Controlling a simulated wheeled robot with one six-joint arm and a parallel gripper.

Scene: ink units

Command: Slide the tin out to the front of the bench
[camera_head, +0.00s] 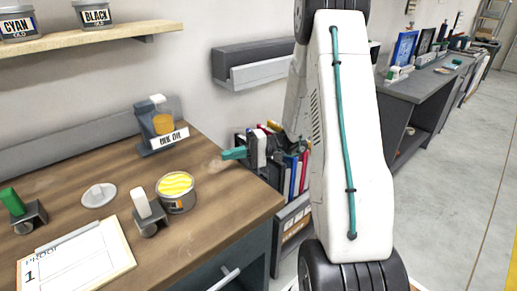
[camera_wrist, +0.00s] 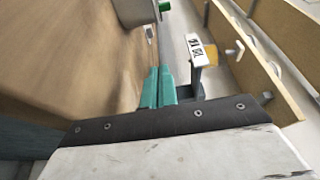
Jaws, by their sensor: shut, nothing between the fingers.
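The tin (camera_head: 177,193) is an open grey can with bright yellow ink inside. It stands upright on the wooden bench (camera_head: 225,205) near its front right part in the head view. My gripper (camera_head: 233,153) has teal fingertips, shut and empty, pointing left over the bench's right end, behind and to the right of the tin and apart from it. The fingertips show in the wrist view (camera_wrist: 159,88). A grey rounded shape at that view's top edge may be the tin; it is cut off.
The ink oil holder (camera_head: 160,125) stands at the back, left of my gripper. A white-handled block (camera_head: 148,215) is close by the tin's left front. A clipboard (camera_head: 75,262), a pale disc (camera_head: 99,195) and a green-handled block (camera_head: 25,215) lie further left. Bench right of the tin is clear.

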